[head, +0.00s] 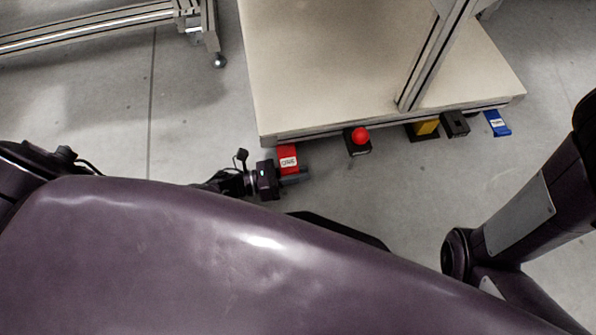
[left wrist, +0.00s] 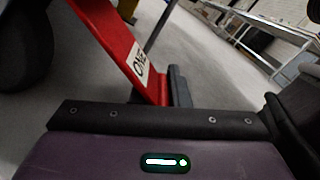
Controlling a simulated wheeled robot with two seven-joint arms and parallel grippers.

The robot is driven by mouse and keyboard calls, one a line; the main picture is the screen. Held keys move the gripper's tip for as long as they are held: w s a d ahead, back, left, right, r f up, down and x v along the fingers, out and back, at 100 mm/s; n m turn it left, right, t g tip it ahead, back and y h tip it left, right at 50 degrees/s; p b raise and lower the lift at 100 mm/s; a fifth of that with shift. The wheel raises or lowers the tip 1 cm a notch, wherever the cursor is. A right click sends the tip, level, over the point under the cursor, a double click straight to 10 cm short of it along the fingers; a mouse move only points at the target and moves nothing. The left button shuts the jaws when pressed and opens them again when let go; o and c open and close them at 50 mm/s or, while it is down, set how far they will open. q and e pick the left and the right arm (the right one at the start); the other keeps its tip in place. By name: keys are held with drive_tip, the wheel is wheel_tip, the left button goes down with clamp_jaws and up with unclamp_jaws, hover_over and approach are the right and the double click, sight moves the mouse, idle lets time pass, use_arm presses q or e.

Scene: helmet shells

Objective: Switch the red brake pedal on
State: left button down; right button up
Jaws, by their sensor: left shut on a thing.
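The red brake pedal (head: 288,153) with a white label sits at the front left edge of the beige platform, low near the floor. In the left wrist view the red pedal (left wrist: 112,42) slopes down toward my fingers, its label partly readable. My left gripper (head: 297,178) is at the pedal's near end, shut on it. In the left wrist view a dark grey finger (left wrist: 180,87) stands right beside the pedal's lower end; the exact contact is partly hidden. My right arm shows at the right, but its gripper is out of view.
Along the platform (head: 340,60) edge, to the right of the pedal, are a red button (head: 360,135) on a black box, a yellow pedal (head: 426,127), a black box (head: 455,124) and a blue pedal (head: 497,123). A metal post (head: 435,55) rises from the platform. Grey floor is clear in front.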

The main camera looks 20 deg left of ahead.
use_arm(q)
drive_tip(key=c, duration=1.4)
unclamp_jaws()
drive_tip(key=shift+w, duration=0.1)
drive_tip(key=shift+s+a+r+p, duration=0.1)
drive_tip(key=shift+s+a+p, duration=0.25)
drive_tip(key=shift+a, duration=0.15)
drive_tip(key=p+v, duration=0.2)
drive_tip(key=v, duration=0.4)
drive_tip(key=shift+s, duration=0.1)
drive_tip(key=shift+s+a, duration=0.1)
drive_tip(key=shift+a, duration=0.2)
